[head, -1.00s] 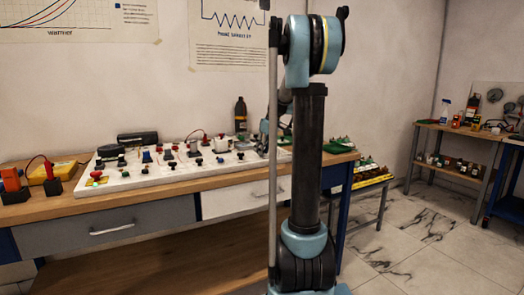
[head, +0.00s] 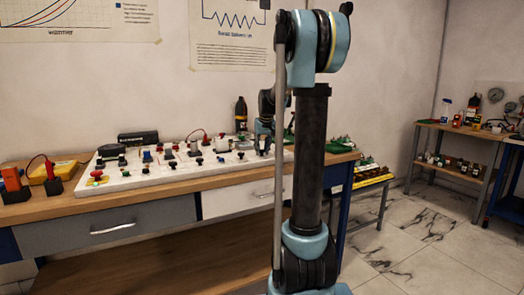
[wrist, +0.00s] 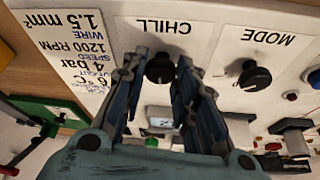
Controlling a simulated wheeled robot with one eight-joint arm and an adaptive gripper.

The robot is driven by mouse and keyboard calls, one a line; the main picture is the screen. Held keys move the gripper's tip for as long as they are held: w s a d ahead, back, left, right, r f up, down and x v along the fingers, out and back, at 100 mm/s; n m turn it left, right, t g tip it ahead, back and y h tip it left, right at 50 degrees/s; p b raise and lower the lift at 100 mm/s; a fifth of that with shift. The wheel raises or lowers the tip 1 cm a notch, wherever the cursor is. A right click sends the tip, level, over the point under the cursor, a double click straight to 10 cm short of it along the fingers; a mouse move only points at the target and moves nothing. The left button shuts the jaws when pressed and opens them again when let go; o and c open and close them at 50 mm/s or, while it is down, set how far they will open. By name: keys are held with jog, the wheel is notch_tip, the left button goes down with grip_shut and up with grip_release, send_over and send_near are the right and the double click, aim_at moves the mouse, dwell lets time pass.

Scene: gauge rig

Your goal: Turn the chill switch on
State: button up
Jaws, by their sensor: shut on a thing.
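The chill switch (wrist: 160,69) is a round black knob under the printed word CHILL on the white panel (wrist: 205,45) in the wrist view. The fingers of my gripper (wrist: 164,60) stand on either side of the knob and are shut on it. The knob's pointer mark is too small to read, so its setting cannot be told. In the head view my gripper (head: 265,143) is low at the right end of the white board (head: 125,184), partly hidden behind my arm, and the knob cannot be made out there.
A similar black MODE knob (wrist: 252,75) sits to the right of the chill switch. A printed label (wrist: 75,50) is on the left. Several other knobs and switches crowd the board. A dark bottle (head: 241,114) stands behind it on the workbench (head: 190,191).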

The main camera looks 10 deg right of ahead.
jog(key=m+h, duration=0.1)
jog(key=m, duration=0.2)
jog(key=shift+a+m+h, duration=0.15)
jog(key=shift+m+h, duration=0.15)
jog(key=shift+w+a+m+g+h, duration=0.1)
jog(key=shift+m+g+h, duration=0.35)
jog(key=shift+m, duration=1.35)
jog(key=shift+t, duration=0.25)
jog(key=o, duration=1.1)
jog(key=shift+c, duration=0.2)
jog(key=shift+r, duration=0.1)
jog(key=v, duration=1.1)
jog(key=shift+a+r, duration=0.25)
jog(key=shift+r, duration=0.05)
